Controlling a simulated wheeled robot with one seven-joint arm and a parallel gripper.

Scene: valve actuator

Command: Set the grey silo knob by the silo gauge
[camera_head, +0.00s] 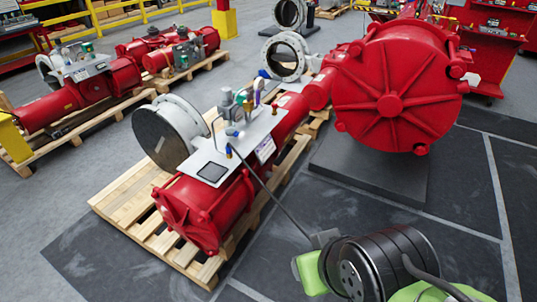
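A grey control panel (232,150) sits on top of a red actuator (205,212) on a wooden pallet. Small fittings with blue, yellow, green and purple parts stand on the panel. I cannot tell which of them is the grey silo knob or the silo gauge; they are too small. A dark square (212,172) lies flat on the panel's near end. I cannot make out my gripper's fingertips there. A thin dark line runs from the panel down toward my arm.
A large red round housing (393,90) stands right of the panel on a dark base. A grey flange disc (168,132) stands at the panel's left. Another red actuator (110,82) lies on pallets at the back left.

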